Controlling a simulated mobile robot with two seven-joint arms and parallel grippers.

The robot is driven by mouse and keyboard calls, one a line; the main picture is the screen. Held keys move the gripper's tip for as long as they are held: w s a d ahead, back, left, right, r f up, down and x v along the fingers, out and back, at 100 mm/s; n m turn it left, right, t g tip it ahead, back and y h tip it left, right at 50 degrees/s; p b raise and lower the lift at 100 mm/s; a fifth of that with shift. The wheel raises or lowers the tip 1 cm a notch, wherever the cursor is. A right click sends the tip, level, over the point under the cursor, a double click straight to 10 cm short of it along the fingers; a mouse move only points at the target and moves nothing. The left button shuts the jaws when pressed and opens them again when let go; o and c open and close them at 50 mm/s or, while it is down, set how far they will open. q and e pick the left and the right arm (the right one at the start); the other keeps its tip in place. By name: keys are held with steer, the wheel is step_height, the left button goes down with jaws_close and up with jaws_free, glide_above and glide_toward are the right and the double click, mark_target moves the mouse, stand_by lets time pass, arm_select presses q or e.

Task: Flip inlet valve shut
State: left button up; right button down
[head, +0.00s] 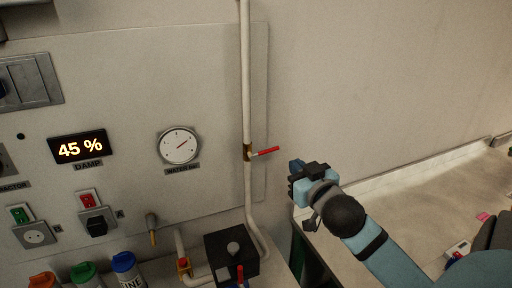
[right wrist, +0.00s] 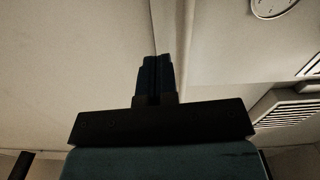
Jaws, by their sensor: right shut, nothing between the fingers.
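The inlet valve is a brass fitting (head: 247,152) on a white vertical pipe, with a red lever handle (head: 266,151) pointing out to the right, roughly level and slightly raised at its tip. My right gripper (head: 296,166) is shut and empty, a little to the right of and below the lever's tip, apart from it in the picture. In the right wrist view its shut fingers (right wrist: 156,75) point at a pale wall, and the lever cannot be made out there. My left gripper is not in view.
A wall panel holds a 45 % damp display (head: 81,146), a round water gauge (head: 179,145), switches and sockets. Below stand a black box (head: 232,258), another small valve (head: 184,265) and several capped bottles (head: 126,268). The wall right of the pipe is bare.

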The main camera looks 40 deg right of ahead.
steer(key=w, duration=0.1)
steer(key=p, duration=0.3)
glide_toward(271, 151)
steer(key=w+d+r, duration=0.1)
steer(key=w+r, duration=0.3)
steer(key=w, duration=0.1)
steer(key=shift+w+d+f, duration=0.25)
steer(key=shift+w+f, duration=0.3)
steer(key=shift+f, duration=0.2)
steer(key=shift+w+d+f, duration=0.25)
steer(key=shift+w+f, duration=0.3)
steer(key=shift+f, duration=0.15)
steer(key=shift+w+d+f+m+b, duration=0.15)
steer(key=shift+f+m+b, duration=0.15)
steer(key=shift+f+m, duration=0.35)
steer(key=shift+r, duration=0.15)
